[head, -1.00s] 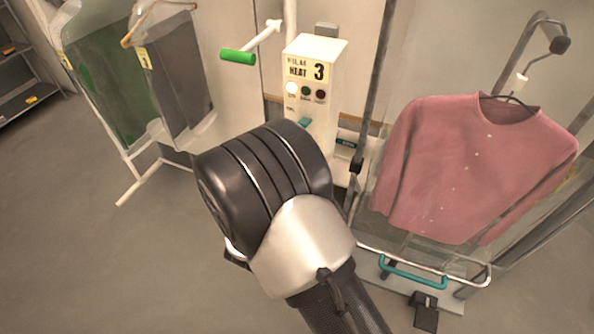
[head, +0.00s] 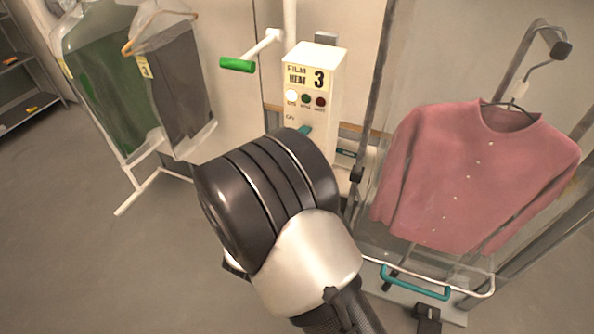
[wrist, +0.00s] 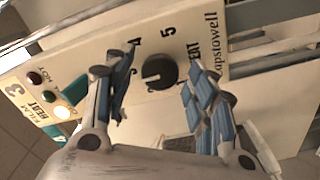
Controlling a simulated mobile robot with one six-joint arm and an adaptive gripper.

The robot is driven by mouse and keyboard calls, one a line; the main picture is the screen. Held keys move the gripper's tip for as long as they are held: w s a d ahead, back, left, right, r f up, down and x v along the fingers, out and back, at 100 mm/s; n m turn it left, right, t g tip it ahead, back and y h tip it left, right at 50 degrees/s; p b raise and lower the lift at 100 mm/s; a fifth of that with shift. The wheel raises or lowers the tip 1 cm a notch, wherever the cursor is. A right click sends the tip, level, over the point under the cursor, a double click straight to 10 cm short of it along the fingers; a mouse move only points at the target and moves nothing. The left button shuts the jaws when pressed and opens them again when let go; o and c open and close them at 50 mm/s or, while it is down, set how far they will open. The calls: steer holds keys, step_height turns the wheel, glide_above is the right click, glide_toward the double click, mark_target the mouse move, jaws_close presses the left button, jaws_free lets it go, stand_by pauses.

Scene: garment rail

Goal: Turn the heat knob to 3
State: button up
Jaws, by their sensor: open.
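The heat knob (wrist: 161,71) is black and round on the cream side panel of the control box (head: 313,80). In the wrist view, printed 4 and 5 show beside it, with other marks partly hidden by the knob and fingers. In the head view my wrist hides the fingers and the knob.
A white lamp (head: 291,96) on the box is lit; a green and a dark red lamp sit beside it. A green-handled crank (head: 238,65) sticks out left of the box. A pink cardigan (head: 470,170) hangs at right. Bagged garments (head: 178,90) hang at left.

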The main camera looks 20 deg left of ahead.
steer(key=shift+s, duration=0.1)
steer(key=s+a, duration=0.1)
steer(key=s, duration=1)
steer(key=shift+s, duration=0.4)
steer(key=shift+d, duration=0.1)
